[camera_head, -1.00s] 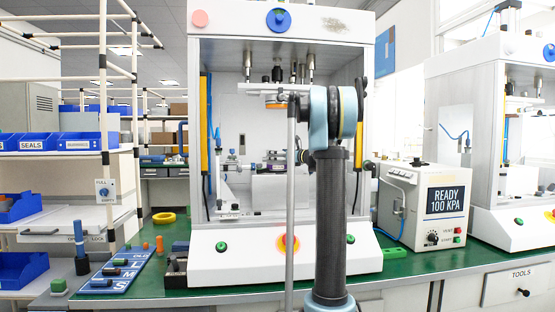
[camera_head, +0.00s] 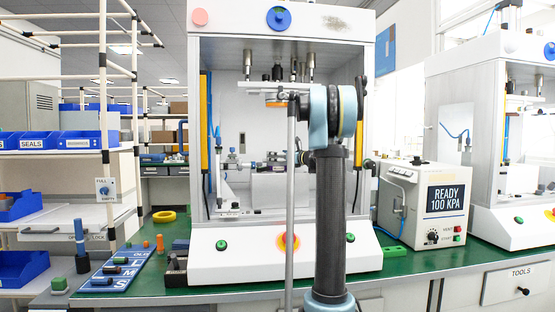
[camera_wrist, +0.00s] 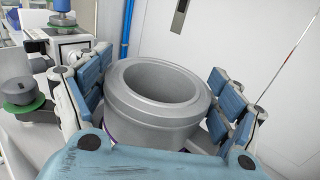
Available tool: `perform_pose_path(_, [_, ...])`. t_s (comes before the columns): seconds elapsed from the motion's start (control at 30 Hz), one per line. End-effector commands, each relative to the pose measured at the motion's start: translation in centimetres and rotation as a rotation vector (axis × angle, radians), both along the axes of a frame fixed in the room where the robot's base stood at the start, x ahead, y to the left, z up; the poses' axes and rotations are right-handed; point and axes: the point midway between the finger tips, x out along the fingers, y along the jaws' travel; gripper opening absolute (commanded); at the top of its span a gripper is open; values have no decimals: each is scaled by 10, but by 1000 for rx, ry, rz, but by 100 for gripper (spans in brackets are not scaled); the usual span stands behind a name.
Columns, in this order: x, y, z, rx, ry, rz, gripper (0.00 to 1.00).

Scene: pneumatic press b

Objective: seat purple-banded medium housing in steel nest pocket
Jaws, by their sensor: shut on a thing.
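The medium housing (camera_wrist: 152,118) is a grey metal ring with a wide round opening, in the middle of the wrist view. A thin strip of its purple band shows low on its side. My gripper (camera_wrist: 158,98) is shut on it, with blue-padded fingers on its left and right sides. The housing's underside is hidden, so I cannot tell whether it touches anything below. In the head view my arm covers part of the press interior, and I cannot make out the housing there. I cannot clearly identify the steel nest pocket in either view.
The press (camera_head: 215,259) stands on a green bench, its upper tooling hanging above the work area. A light metal fixture block (camera_wrist: 68,44) and a dark round part with a green ring (camera_wrist: 22,95) lie left in the wrist view. A pressure unit (camera_head: 408,205) stands right of the press.

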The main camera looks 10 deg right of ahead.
Motion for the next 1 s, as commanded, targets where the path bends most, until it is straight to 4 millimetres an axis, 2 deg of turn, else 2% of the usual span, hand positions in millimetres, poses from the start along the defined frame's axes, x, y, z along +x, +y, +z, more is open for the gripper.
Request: perform_pose_path(1.0, [0,0,-20,0,0,0,40])
